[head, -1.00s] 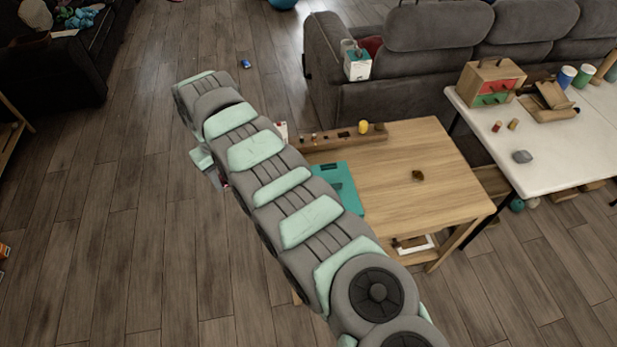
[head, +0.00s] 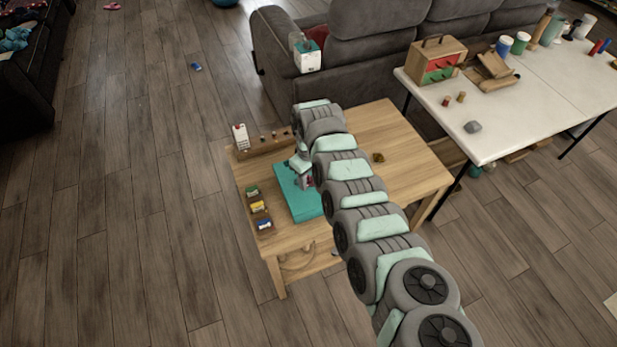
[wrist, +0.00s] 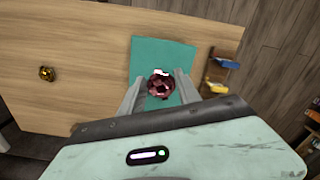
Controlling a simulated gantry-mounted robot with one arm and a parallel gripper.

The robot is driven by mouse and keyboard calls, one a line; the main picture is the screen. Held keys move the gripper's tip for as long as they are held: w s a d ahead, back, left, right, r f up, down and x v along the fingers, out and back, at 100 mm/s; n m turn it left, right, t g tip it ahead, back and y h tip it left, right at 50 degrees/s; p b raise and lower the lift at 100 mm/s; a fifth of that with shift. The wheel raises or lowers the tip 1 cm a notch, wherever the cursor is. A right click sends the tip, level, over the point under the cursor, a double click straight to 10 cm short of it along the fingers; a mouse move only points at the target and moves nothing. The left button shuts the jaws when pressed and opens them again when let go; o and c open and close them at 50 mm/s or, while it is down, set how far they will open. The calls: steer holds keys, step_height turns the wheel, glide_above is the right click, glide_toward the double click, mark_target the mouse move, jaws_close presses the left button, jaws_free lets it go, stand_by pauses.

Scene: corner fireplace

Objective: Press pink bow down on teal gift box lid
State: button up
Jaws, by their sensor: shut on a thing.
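The teal gift box (head: 297,197) sits on the wooden table, and its flat lid (wrist: 150,52) shows in the wrist view. My gripper (head: 306,182) is over the box in the head view. In the wrist view my gripper (wrist: 160,82) is shut on the dark pink bow (wrist: 161,88), which lies between the two fingertips over the lid. Only a small bit of the bow shows in the head view. I cannot tell whether the bow touches the lid.
Several small coloured items sit in a wooden rack (head: 259,211) left of the box. A small brown-gold object (head: 378,157) is on the open table (head: 400,135) at right. A white table (head: 520,110) stands farther right.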

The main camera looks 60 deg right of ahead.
steer(key=b, duration=0.5)
glide_above(309, 198)
steer(key=shift+s+f, duration=0.1)
steer(key=shift+f, duration=2.3)
steer(key=shift+a+f, duration=0.15)
steer(key=shift+f, duration=1.3)
steer(key=shift+f+b, duration=0.45)
steer(key=shift+b, duration=0.05)
steer(key=o, duration=1.1)
steer(key=shift+c, duration=0.2)
step_height(309, 198, up, 11)
steer(key=shift+f+p, duration=0.1)
steer(key=shift+p, duration=0.85)
